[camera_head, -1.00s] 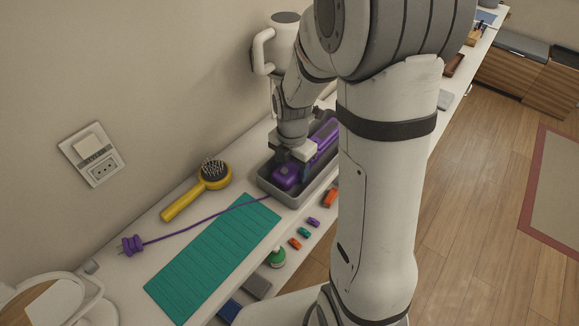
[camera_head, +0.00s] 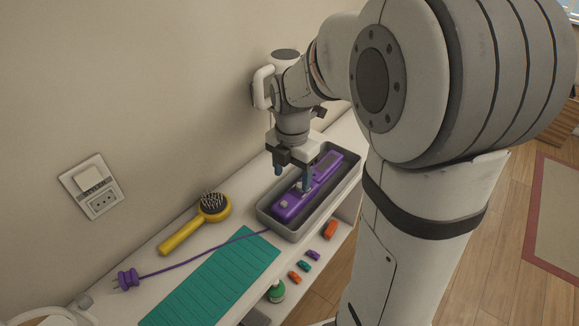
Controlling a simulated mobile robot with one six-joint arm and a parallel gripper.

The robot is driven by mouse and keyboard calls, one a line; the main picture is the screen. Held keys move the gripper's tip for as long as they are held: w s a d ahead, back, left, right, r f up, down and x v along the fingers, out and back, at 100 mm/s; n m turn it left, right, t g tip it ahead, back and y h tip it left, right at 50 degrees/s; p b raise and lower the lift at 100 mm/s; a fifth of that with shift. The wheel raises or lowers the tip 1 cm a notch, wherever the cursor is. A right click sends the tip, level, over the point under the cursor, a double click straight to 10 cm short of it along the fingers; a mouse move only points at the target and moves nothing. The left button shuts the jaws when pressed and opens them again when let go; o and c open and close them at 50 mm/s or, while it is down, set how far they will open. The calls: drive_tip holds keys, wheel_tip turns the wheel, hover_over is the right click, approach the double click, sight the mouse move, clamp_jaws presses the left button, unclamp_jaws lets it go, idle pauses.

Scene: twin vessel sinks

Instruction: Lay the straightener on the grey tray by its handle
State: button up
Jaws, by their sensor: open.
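The purple straightener (camera_head: 326,177) lies lengthwise inside the grey tray (camera_head: 293,235). Its cord leaves the near end, crosses the tray's rim and runs left over the counter to a purple plug (camera_head: 128,279). My gripper (camera_head: 291,179) is open above the near half of the straightener, with its two fingers apart. One finger shows to the left of the straightener, and the other overlaps it in the picture. I cannot tell whether that finger touches it.
A yellow hairbrush (camera_head: 182,236) lies on the counter left of the tray. A teal mat (camera_head: 213,283) lies in front. Several small coloured items, including an orange one (camera_head: 330,230), sit along the front side. A white hairdryer (camera_head: 262,88) hangs on the wall behind.

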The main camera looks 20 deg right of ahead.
drive_tip(key=s+r+m+t, duration=0.3)
drive_tip(key=s+m, duration=1.1)
drive_tip(key=m, duration=1.1)
wheel_tip(320, 180, up, 2)
drive_tip(key=shift+a+r, duration=0.15)
drive_tip(key=shift+a, duration=0.05)
drive_tip(key=shift+s, duration=0.15)
